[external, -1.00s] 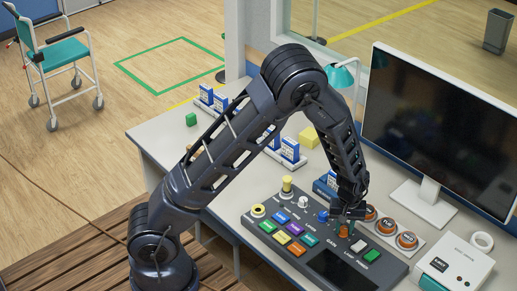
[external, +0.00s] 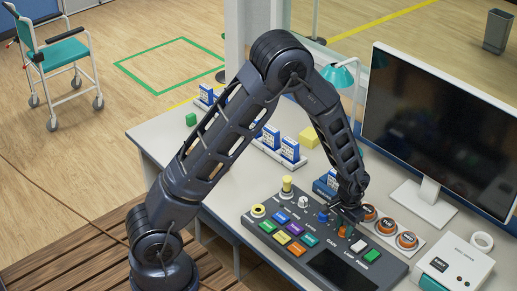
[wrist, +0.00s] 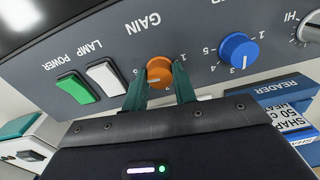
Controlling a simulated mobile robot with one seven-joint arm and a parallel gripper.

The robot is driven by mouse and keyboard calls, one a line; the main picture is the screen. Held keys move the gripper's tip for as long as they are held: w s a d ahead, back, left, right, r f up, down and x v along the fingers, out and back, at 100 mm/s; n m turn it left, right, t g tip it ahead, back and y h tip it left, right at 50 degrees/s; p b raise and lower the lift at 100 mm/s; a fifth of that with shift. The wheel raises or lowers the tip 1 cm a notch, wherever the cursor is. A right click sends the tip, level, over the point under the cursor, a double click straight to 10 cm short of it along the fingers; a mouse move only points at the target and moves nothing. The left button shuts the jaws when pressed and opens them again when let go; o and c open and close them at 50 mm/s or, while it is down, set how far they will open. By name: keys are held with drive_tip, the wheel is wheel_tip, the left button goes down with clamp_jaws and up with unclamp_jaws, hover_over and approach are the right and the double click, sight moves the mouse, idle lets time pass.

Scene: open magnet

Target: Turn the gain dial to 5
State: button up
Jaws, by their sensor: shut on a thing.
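The gain dial is an orange round knob (wrist: 159,71) on the grey control panel (wrist: 205,75), beside the upside-down word GAIN in the wrist view. A pale mark shows on its face, but I cannot read its setting clearly. A 6 shows to its left and a 1 to its right. My gripper (wrist: 160,88) is shut on the dial, with one dark green finger on each side. In the external view my gripper (external: 347,214) is down at the panel (external: 262,237), and the orange dial (external: 342,231) shows just below it.
A blue dial (wrist: 238,51) sits right of the gain dial in the wrist view. White (wrist: 105,79) and green (wrist: 74,89) buttons sit to its left. A large monitor (external: 435,120) stands behind the panel. Orange round pieces (external: 387,226) stand close to my gripper.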

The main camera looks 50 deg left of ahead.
sight(344, 228)
drive_tip(key=shift+m, duration=0.4)
drive_tip(key=o, duration=1)
drive_tip(key=shift+c, duration=0.2)
wheel_tip(344, 228, up, 11)
drive_tip(key=shift+f, duration=0.1)
idle(0.3)
